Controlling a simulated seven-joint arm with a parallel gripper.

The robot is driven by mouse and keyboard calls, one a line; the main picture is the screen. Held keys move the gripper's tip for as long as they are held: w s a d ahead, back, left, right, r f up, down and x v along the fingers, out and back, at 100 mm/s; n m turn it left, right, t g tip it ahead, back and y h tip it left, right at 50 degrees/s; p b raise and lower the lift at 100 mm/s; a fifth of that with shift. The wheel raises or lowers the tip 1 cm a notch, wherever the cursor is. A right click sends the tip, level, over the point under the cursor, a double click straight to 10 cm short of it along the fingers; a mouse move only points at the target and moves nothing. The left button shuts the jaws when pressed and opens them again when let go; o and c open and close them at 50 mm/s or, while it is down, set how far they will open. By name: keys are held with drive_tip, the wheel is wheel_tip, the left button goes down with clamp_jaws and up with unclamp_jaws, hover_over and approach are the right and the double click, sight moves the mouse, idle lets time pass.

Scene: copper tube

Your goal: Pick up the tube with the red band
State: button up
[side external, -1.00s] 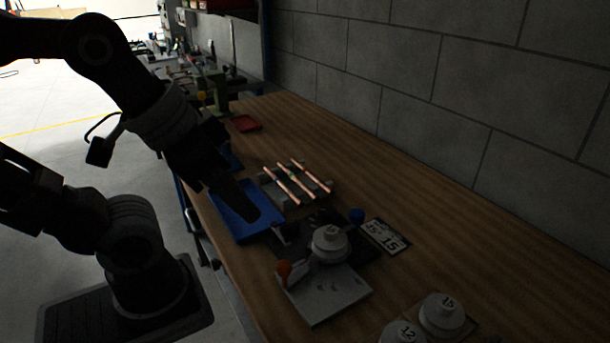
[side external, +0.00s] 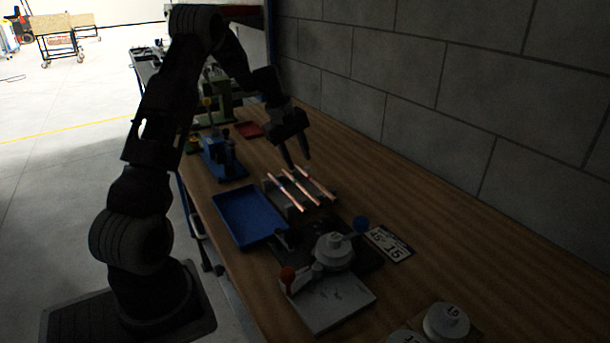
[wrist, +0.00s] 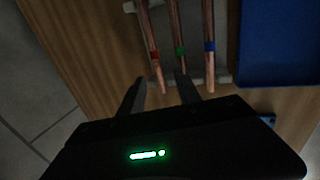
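Three copper tubes lie side by side on a grey rack. In the wrist view, the tube with the red band (wrist: 153,55) is leftmost, the green-banded tube (wrist: 179,50) is in the middle, and the blue-banded tube (wrist: 209,46) is rightmost. The red-banded tube is probably the one nearest the wall in the side view (side external: 315,183). My gripper (side external: 299,163) is open and empty, pointing down above the far end of the tubes. In the wrist view, the red-banded tube's end shows between the fingers (wrist: 162,79). The rack (wrist: 222,79) is partly hidden.
A blue tray (side external: 246,217) lies left of the rack. A bending tool with a round grey die (side external: 333,250) and a number plate (side external: 389,243) stand in front. A blue device (side external: 222,160) and red tray (side external: 248,130) are behind. The wall side of the table is clear.

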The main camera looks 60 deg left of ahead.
drive_tip(key=x, duration=0.4)
drive_tip(key=shift+w, duration=0.25)
drive_tip(key=shift+d, duration=0.1)
clamp_jaws()
wheel_tip(320, 180, up, 10)
drive_tip(key=s+d+r+m+g+h, duration=0.2)
drive_tip(key=d+m, duration=0.9)
drive_tip(key=d, duration=0.3)
drive_tip(key=s+d+r+m+g+h, duration=0.1)
drive_tip(key=s+d+r+m+g, duration=0.15)
drive_tip(key=d+m, duration=0.95)
drive_tip(key=n+t+y, duration=0.3)
drive_tip(key=n+t, duration=0.2)
drive_tip(key=n, duration=1.8)
hover_over(305, 172)
drive_tip(key=shift+g, duration=0.25)
drive_tip(key=f, duration=0.2)
drive_tip(key=s+f, duration=0.1)
drive_tip(key=f, duration=0.1)
drive_tip(key=shift+f, duration=0.3)
